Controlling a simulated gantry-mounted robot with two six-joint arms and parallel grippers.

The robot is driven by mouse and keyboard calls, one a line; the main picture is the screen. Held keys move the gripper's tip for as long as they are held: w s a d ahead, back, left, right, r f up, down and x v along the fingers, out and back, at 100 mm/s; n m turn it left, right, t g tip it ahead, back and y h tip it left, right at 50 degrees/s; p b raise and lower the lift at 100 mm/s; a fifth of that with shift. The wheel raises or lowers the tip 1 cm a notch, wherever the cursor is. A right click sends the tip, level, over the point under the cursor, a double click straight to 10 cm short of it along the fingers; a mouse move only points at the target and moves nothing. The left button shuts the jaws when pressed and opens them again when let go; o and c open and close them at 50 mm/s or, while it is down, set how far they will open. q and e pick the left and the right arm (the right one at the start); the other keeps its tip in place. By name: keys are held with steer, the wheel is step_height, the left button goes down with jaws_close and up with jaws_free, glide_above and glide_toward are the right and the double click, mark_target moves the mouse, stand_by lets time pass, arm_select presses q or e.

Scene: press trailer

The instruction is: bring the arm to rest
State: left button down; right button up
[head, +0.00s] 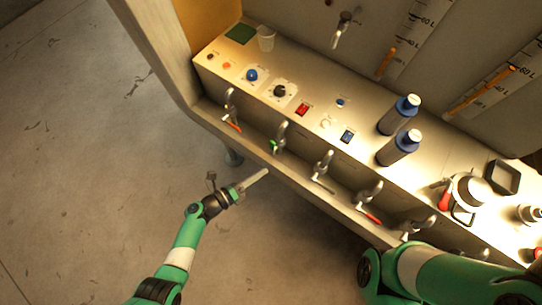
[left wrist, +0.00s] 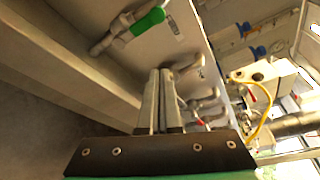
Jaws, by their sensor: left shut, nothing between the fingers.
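My left gripper (head: 262,174) is in front of the lower edge of the control counter (head: 243,140), over the bare floor. Its fingers are shut and empty, and they also show together in the left wrist view (left wrist: 165,75). The green-handled tap (head: 278,142) is just beyond the fingertips in the head view, and its green lever (left wrist: 148,21) shows at the upper left of the left wrist view. The fingers look apart from the taps. My other arm enters the head view at the lower right, but its gripper is out of view.
A row of taps lines the counter front, including a red-handled one (head: 229,108). Two blue-capped bottles (head: 391,152), a clear cup (head: 266,40) and a white pot-like vessel (head: 467,190) stand on top. The floor (head: 90,140) at left is clear.

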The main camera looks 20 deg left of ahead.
arm_select(q)
steer(key=shift+s+a, duration=0.3)
steer(key=shift+s, duration=0.1)
